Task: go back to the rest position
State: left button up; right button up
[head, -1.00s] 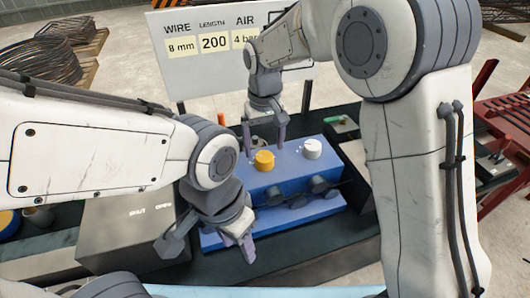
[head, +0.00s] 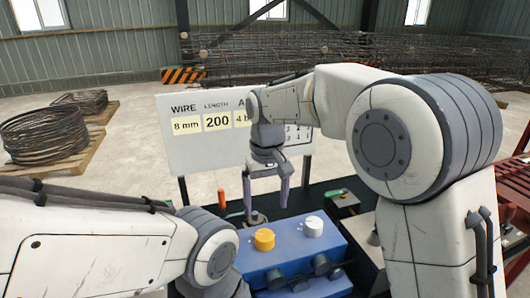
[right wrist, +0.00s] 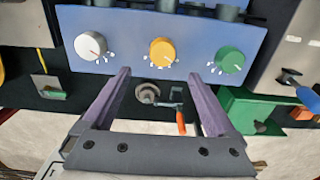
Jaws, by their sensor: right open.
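My right gripper (head: 267,208) is open and empty, fingers pointing down, behind the blue control box (head: 305,250). In the right wrist view its two purple fingers (right wrist: 158,75) stand wide apart with nothing between their tips. On the box, the yellow knob (head: 264,239) and white knob (head: 313,226) show in the head view. The right wrist view also shows the green knob (right wrist: 229,62), which my left arm hides in the head view. My left arm's wrist reaches the bottom edge of the head view; its fingers are out of frame.
The white sign board (head: 205,150) reads wire 8 mm, length 200. An orange-handled crank (right wrist: 181,122) stands behind the box, near my right gripper. Wire coils (head: 45,135) lie on pallets at the left; red metalwork is at the right. Rebar cages line the back.

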jog(key=shift+m+t, duration=0.7)
jog(key=shift+m, duration=0.2)
jog(key=s+d+f, duration=0.1)
jog(key=d+f, duration=0.1)
jog(key=d, duration=0.1)
jog(key=s+d+f, duration=0.1)
jog(key=d+f, duration=0.1)
jog(key=d, duration=0.2)
jog(key=s+d+f, duration=0.2)
jog(key=d, duration=0.1)
jog(key=shift+d+f, duration=0.15)
jog(key=shift+d, duration=0.15)
jog(key=s+d+f+m+t, duration=0.1)
jog(key=s+d+f+m, duration=0.1)
jog(key=s+d+f, duration=0.6)
jog(key=s+a+r+n+g, duration=0.1)
jog(key=s+a+r+n, duration=0.2)
jog(key=s+a, duration=0.4)
jog(key=s+a+r+n+g+y, duration=0.1)
jog(key=s+a+r+n, duration=0.3)
jog(key=s+a, duration=0.3)
jog(key=shift+s+r+n, duration=0.25)
jog(key=shift+r+n, duration=0.05)
jog(key=shift+r, duration=0.35)
